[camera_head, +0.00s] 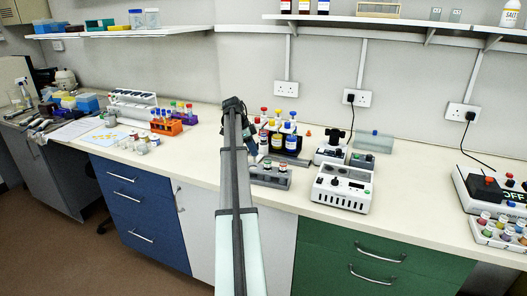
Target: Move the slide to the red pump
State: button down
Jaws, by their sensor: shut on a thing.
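My arm reaches up the middle of the picture to the bench. My gripper (251,136) is at its far end, small, dark and mostly hidden behind the arm's end, beside the left edge of a cluster of bottles. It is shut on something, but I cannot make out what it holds. No slide can be picked out.
A white device (343,188) and a translucent greenish box (372,141) are to the right. An orange tube rack (166,126) is left. Bench (410,190) is clear right of the device.

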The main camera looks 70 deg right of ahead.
jog(key=shift+w, duration=1.85)
jog(key=c, duration=0.8)
grip_release()
jog(key=shift+c, duration=0.2)
jog(key=shift+r, duration=0.1)
jog(key=v, duration=1.3)
jog(key=shift+r, duration=0.3)
jog(key=shift+w+a+f, duration=0.1)
jog(key=shift+w+a, duration=0.05)
